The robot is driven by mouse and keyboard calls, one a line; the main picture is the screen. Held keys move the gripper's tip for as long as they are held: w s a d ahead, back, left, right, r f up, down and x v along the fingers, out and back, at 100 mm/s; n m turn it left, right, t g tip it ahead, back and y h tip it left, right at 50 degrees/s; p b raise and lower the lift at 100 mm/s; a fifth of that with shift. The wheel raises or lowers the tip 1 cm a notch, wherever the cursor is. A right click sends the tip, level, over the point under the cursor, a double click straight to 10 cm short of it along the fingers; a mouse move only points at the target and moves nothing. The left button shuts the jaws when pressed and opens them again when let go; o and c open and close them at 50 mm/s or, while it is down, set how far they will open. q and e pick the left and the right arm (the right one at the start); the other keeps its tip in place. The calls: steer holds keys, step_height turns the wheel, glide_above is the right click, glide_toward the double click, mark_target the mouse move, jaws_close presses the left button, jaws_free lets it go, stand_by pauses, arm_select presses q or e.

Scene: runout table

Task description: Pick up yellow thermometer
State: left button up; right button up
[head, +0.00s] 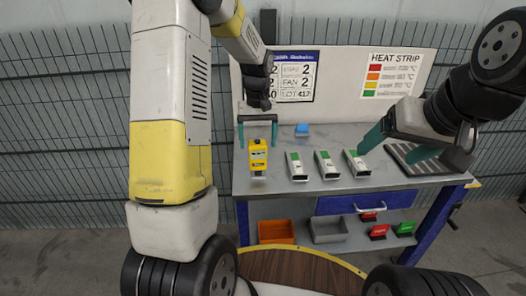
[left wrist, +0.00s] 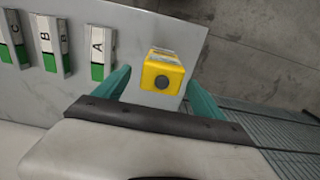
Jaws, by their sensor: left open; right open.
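The yellow thermometer (head: 258,156) is upright at the left part of the grey table in the head view. My left gripper (head: 258,143) is above it, fingers pointing down, open, with one teal finger to each side. In the left wrist view the thermometer (left wrist: 163,75) shows between the spread fingers of the left gripper (left wrist: 160,88), with a gap on both sides. Its lower end is hidden there. My right gripper (head: 389,154) is open and empty over the right part of the table.
Three white-and-green blocks (head: 327,165), marked A, B and C in the left wrist view, lie right of the thermometer. A blue object (head: 302,129) lies behind them. A ribbed grey tray (head: 433,166) is at the right. A sign board (head: 340,75) closes off the back.

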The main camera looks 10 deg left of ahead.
mark_target(258, 153)
arm_select(q)
steer(key=f, duration=0.6)
steer(key=shift+s+f, duration=0.25)
steer(key=shift+f, duration=0.15)
steer(key=c, duration=1.5)
steer(key=shift+o, duration=0.2)
steer(key=shift+r, duration=0.1)
steer(key=shift+r, duration=0.1)
steer(key=shift+r, duration=0.6)
step_height(258, 153, up, 2)
steer(key=shift+r, duration=0.15)
steer(key=s+d+r, duration=0.1)
steer(key=s+d, duration=0.8)
steer(key=s, duration=0.4)
steer(key=shift+d, duration=0.2)
steer(key=shift+r, duration=0.1)
